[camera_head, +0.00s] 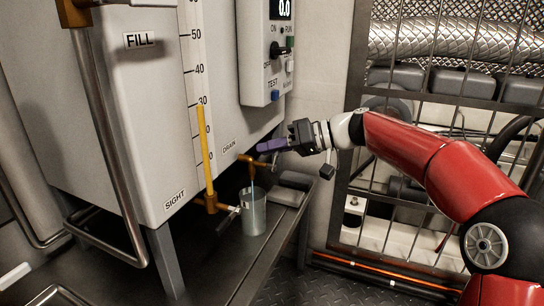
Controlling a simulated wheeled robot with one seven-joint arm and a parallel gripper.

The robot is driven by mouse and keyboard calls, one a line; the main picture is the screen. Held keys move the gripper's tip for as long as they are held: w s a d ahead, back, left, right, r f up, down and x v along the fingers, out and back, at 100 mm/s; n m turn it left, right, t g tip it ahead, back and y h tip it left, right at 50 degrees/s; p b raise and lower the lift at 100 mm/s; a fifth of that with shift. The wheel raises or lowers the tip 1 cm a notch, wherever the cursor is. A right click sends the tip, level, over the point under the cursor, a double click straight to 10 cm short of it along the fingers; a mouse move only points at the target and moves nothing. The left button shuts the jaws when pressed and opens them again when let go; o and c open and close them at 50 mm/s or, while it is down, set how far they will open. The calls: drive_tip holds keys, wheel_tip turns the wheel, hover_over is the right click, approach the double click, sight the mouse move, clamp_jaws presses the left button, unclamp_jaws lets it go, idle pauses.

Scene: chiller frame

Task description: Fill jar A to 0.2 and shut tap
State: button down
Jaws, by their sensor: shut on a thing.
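A clear jar (253,213) stands upright on the dark shelf under the drain tap (248,162), an orange-brown spout below the DRAIN label on the white tank. A thin pale-blue stream runs from the spout into the jar. The jar's fill level and any letter on it are too small to read. My gripper (262,147), with purple fingers, reaches in from the right beside the drain tap. It is shut on the tap's handle, which is mostly hidden by the fingers.
A yellow sight tube (205,150) with a scale stands left of the tap, with its own brass valve (212,203) below. A control box (267,55) reading 0.0 hangs above. A wire-mesh panel (440,130) stands behind my arm. A bent metal rail (105,140) is at left.

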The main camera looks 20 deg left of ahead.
idle(0.3)
drive_tip(key=c, duration=1.4)
unclamp_jaws()
drive_tip(key=shift+d, duration=0.1)
drive_tip(key=v, duration=0.7)
drive_tip(key=shift+d+p, duration=0.3)
drive_tip(key=shift+p, duration=0.1)
drive_tip(key=shift+r, duration=0.1)
idle(4.6)
